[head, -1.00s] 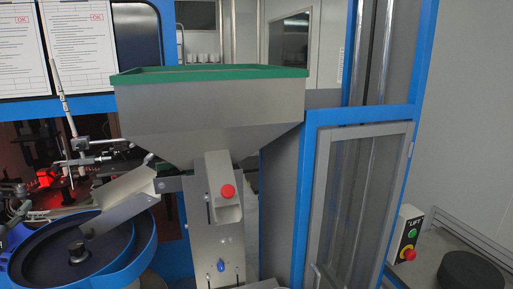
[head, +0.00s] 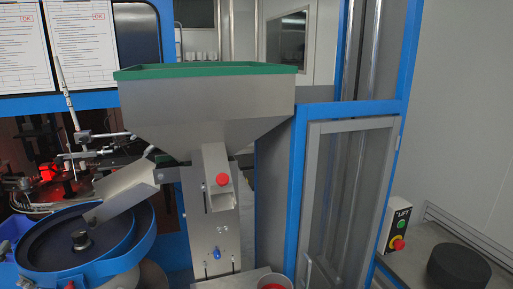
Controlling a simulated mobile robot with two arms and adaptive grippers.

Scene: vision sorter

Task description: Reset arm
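Neither of my arms nor either gripper shows in the head view. A grey metal hopper (head: 205,105) with a green rim stands in the middle, above a metal chute (head: 216,178) that has a red knob (head: 222,180) on its front. A blue round bowl feeder (head: 82,240) is at the lower left, with an angled metal tray (head: 127,187) leading down into it.
A blue-framed cabinet with a grey door (head: 345,200) stands right of the hopper. A lift control box (head: 395,230) with green and red buttons is beside it. A black round object (head: 459,268) sits on a grey surface at the lower right. A metal container (head: 242,279) is at the bottom.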

